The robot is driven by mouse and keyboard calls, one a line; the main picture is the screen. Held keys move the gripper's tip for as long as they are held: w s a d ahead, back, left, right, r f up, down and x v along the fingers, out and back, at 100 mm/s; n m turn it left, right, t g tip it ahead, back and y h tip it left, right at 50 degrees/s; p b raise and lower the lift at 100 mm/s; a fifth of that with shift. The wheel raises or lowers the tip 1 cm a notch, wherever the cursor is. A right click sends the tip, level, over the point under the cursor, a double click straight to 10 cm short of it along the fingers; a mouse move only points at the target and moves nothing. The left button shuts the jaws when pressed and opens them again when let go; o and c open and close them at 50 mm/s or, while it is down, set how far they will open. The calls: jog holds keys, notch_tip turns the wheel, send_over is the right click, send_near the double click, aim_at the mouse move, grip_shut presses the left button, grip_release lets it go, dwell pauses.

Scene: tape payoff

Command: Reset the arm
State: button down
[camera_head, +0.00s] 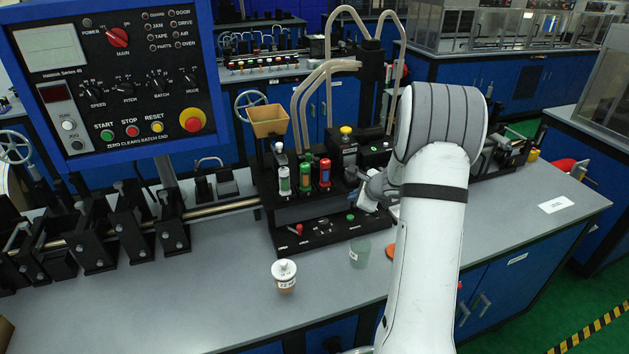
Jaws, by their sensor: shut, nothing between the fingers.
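My white arm (434,215) rises from the bottom edge, right of centre, and bends over at its top. My gripper (369,193) shows in part as a grey shape left of the arm, above the right side of the black machine base (290,238). It is shut with nothing in it. Much of the wrist is hidden behind the arm.
A lidded cup (284,276) and a greenish clear cup (360,253) stand on the grey bench near its front. Red and green cylinders (325,173) stand on the machine. A blue control panel (115,75) fills the upper left.

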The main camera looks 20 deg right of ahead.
jog(key=s+a+r+n+g+y, duration=0.1)
jog(key=s+a+r+n+g, duration=0.1)
jog(key=s+a+r+n, duration=0.6)
jog(key=s+a+r+n+g+y, duration=0.1)
jog(key=s+a+r+n, duration=0.35)
jog(key=a, duration=0.55)
jog(key=s+a+r+n+g+h, duration=0.1)
jog(key=s+n+h, duration=0.1)
jog(key=s+n, duration=0.4)
jog(key=s+a+r+n+g+h, duration=0.1)
jog(key=s+n, duration=0.4)
jog(key=s, duration=1.1)
jog(key=shift+s+a+r+n+g+h, duration=0.15)
jog(key=shift+a+r+n+g+h, duration=0.2)
jog(key=shift+r+h, duration=0.3)
jog(key=shift+a, duration=0.1)
